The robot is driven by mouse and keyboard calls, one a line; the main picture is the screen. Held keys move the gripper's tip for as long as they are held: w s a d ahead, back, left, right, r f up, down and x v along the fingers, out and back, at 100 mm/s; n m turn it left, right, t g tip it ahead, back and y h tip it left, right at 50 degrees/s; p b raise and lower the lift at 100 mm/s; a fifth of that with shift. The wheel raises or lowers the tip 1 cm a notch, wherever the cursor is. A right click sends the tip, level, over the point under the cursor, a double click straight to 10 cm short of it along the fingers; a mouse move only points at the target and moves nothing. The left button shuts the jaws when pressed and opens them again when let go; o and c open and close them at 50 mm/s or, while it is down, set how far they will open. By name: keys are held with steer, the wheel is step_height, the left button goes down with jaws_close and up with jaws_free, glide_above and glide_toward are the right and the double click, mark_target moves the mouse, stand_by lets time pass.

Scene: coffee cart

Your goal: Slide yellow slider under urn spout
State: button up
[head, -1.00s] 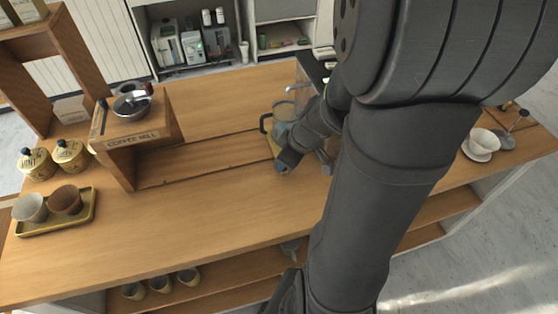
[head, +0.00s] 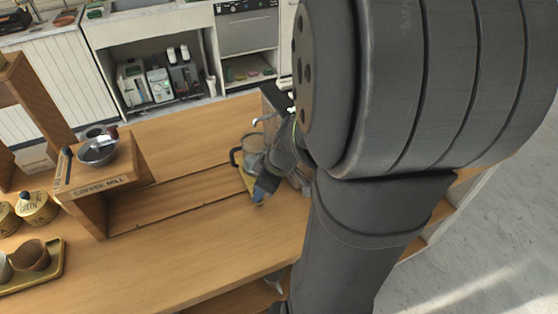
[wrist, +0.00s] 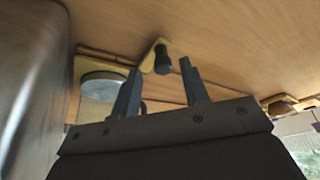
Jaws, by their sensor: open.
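The yellow slider (head: 246,181) lies on the wooden counter beside the urn, partly hidden by my gripper. Its black knob (wrist: 163,60) stands up from its yellow end in the wrist view. A glass jug (head: 253,146) with a dark handle appears to stand on the slider. The urn (head: 274,104) is mostly hidden behind my arm, and its spout (head: 261,118) shows above the jug. My gripper (head: 261,193) is low over the slider's near end. In the wrist view, my gripper (wrist: 161,67) is open, with the knob between and just beyond the fingertips. Contact cannot be told.
A tray (head: 55,272) with cups sits at the front left, near a canister (head: 37,207). The counter (head: 180,260) in front of the slider is clear. Brushed metal (wrist: 30,75) is close on the wrist view's left.

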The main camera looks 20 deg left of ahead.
steer(key=v, duration=1.4)
steer(key=shift+d+r, duration=0.2)
steer(key=shift+f, duration=0.1)
steer(key=x, duration=1.7)
steer(key=shift+a, duration=0.25)
steer(key=v, duration=1.7)
steer(key=x, duration=1.7)
steer(key=shift+s+f, duration=0.1)
steer(key=shift+f, duration=0.1)
steer(key=s+a, duration=2.5)
steer(key=shift+a+r, duration=0.1)
steer(key=shift+r, duration=0.05)
